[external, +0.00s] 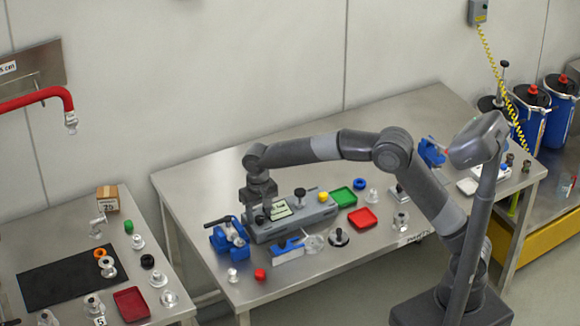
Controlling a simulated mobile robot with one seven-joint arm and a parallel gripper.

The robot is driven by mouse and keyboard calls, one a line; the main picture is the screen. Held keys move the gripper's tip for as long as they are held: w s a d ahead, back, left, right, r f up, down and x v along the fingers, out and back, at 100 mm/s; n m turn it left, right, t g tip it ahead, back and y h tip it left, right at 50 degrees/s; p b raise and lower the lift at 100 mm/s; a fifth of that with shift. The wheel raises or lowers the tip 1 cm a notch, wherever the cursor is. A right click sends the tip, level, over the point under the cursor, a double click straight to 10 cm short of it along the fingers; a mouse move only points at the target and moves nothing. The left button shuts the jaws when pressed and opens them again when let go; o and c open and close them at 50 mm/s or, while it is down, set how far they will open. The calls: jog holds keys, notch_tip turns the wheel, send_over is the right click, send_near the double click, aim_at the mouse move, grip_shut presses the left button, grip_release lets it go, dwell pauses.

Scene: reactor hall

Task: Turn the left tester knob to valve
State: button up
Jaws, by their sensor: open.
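The tester (318,217) is a long grey box lying on the steel table. It has a pale green label panel (281,209) on top. A dark left knob (260,218) sits near its left end, and a dark right knob (299,193) stands further right. My gripper (262,208) points down over the left end of the tester, at the left knob. Its jaws are open, and they partly hide the knob. I cannot tell whether the fingers touch the knob, or which marking it points to.
A blue vise (229,238) stands close left of the tester. A blue holder (288,250) and a clear dish (313,243) lie in front. A green tray (343,197) and red tray (363,218) lie to the right. The table's back left is clear.

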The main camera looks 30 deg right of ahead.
aim_at(260, 218)
notch_tip(260, 218, up, 10)
jog(key=shift+r, duration=0.15)
dwell(0.6)
jog(key=s+d+r+t, duration=0.1)
jog(key=s+d+r, duration=0.15)
jog(key=d, duration=0.55)
jog(key=s+d+r, duration=0.1)
jog(key=d+r, duration=0.3)
jog(key=d, duration=0.5)
jog(key=s+d+r+t, duration=0.1)
jog(key=s+d+r, duration=0.15)
jog(key=d, duration=0.55)
jog(key=s+d+f+t, duration=0.1)
jog(key=s+d+f, duration=0.2)
jog(key=s+d, duration=0.6)
jog(key=s+d+f+m+t, duration=0.1)
jog(key=s+d+f+t, duration=0.1)
jog(key=s+d, duration=0.8)
jog(key=shift+d+f+t, duration=0.25)
jog(key=shift+f+t, duration=0.05)
jog(key=shift+f, duration=0.45)
